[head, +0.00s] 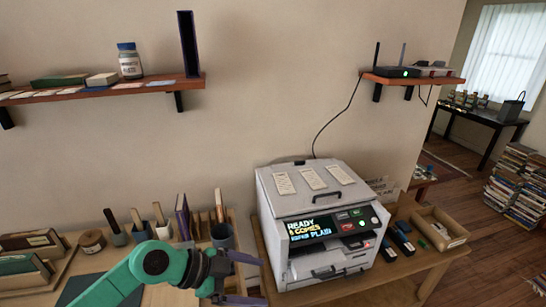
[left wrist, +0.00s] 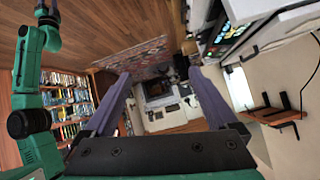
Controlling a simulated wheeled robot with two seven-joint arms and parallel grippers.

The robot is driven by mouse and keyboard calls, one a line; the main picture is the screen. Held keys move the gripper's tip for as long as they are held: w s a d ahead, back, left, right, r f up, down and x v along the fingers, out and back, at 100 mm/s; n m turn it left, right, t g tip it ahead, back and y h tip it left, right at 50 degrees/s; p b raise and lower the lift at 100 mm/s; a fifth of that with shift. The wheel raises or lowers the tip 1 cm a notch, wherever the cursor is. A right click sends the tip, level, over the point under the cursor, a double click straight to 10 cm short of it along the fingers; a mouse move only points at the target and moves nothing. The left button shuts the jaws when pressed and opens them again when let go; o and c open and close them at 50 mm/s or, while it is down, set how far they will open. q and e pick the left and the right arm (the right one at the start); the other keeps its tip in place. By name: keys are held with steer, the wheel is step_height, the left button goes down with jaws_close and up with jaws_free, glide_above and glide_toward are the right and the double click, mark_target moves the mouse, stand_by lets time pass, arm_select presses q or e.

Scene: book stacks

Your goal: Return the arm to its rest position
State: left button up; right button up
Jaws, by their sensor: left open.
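My left arm (head: 158,262) reaches in from the lower left in the head view. Its gripper (head: 258,280) is open, with its two purple-grey fingers apart, in front of the left table and just left of the printer (head: 318,220). Nothing shows between the fingers. In the left wrist view the gripper (left wrist: 158,78) also stands open and empty, with floor and distant furniture seen beyond it. Green arm links of mine show along the left of that view.
The printer stands on a wooden table (head: 425,262) beside a small wooden tray (head: 440,228). A cup (head: 222,236) and several holders stand on the left table. A wall shelf (head: 105,88) is at upper left. Book stacks (head: 512,178) stand on the floor at right.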

arm_select(q)
steer(key=d+r+t+h, duration=0.3)
steer(key=d+r+h, duration=0.1)
steer(key=r, duration=0.4)
steer(key=w+a+r+n+t, duration=0.4)
steer(key=w+r+n+t, duration=0.1)
steer(key=r+t, duration=0.35)
steer(key=w+a+f+n+t+y, duration=0.1)
steer(key=a+f+n+y, duration=0.5)
steer(key=a+y, duration=0.25)
steer(key=w+a+f+n+y, duration=0.1)
steer(key=a+f+n+y, duration=0.5)
steer(key=a, duration=0.3)
steer(key=s+a+f+m+g, duration=0.1)
steer(key=s+f+g, duration=1.1)
steer(key=s+f, duration=0.65)
step_height(320, 180, down, 26)
steer(key=s+g+b, duration=0.1)
steer(key=s+b, duration=0.1)
steer(key=b, duration=0.3)
steer(key=s+a+f+g+b, duration=0.1)
steer(key=s+a+f+b, duration=0.2)
steer(key=s+f, duration=1.5)
step_height(320, 180, down, 4)
steer(key=shift+r+m+b, duration=0.25)
steer(key=shift+m+b, duration=0.05)
steer(key=shift+b, duration=0.7)
arm_select(e)
step_height(320, 180, down, 10)
steer(key=s, duration=0.1)
